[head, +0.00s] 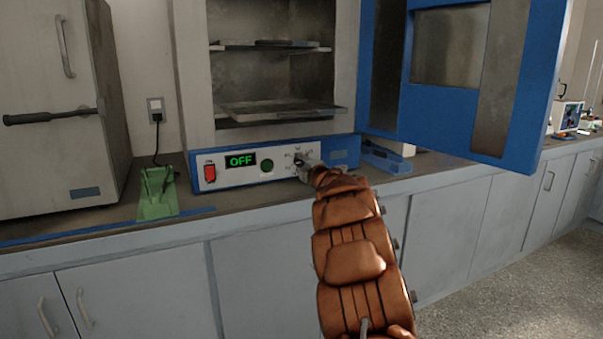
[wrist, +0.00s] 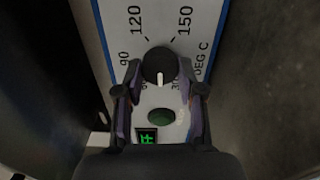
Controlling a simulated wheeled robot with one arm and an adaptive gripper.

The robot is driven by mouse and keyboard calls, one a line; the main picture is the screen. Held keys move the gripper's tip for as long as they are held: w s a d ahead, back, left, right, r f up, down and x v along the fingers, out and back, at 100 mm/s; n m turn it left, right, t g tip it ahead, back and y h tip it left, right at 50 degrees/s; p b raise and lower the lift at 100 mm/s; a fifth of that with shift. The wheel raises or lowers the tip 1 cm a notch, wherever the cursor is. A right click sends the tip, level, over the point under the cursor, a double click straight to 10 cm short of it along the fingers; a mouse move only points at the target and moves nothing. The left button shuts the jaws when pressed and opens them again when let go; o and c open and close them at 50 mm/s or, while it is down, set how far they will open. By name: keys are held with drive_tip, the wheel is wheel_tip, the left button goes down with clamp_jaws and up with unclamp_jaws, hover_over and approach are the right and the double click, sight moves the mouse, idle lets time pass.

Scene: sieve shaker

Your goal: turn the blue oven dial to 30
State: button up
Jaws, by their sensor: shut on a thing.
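The oven dial (wrist: 160,62) is a round black knob with a white pointer line in the wrist view. The line points down in the picture, between partly hidden numbers near 60 and 30. The labels 90, 120, 150 and DEG C show around it. My gripper (wrist: 160,80) has a finger on either side of the dial and is shut on it. In the head view my gripper (head: 305,170) is at the oven's front panel (head: 222,181) and covers much of the dial. The oven display (head: 241,160) reads OFF in green.
A red switch (head: 210,173) and a green round button (head: 267,165) are left of the dial. The blue oven door (head: 450,110) stands open to the right, above the counter. Shelves (head: 270,107) show inside the oven. A green stand (head: 157,195) is on the counter at left.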

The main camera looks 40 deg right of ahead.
drive_tip(key=n+b, duration=0.2)
drive_tip(key=shift+f+n, duration=0.3)
drive_tip(key=shift+r+n+b, duration=0.15)
drive_tip(key=shift+n+b, duration=0.7)
drive_tip(key=shift+n, duration=0.45)
drive_tip(key=o, duration=1.1)
drive_tip(key=shift+s, duration=0.1)
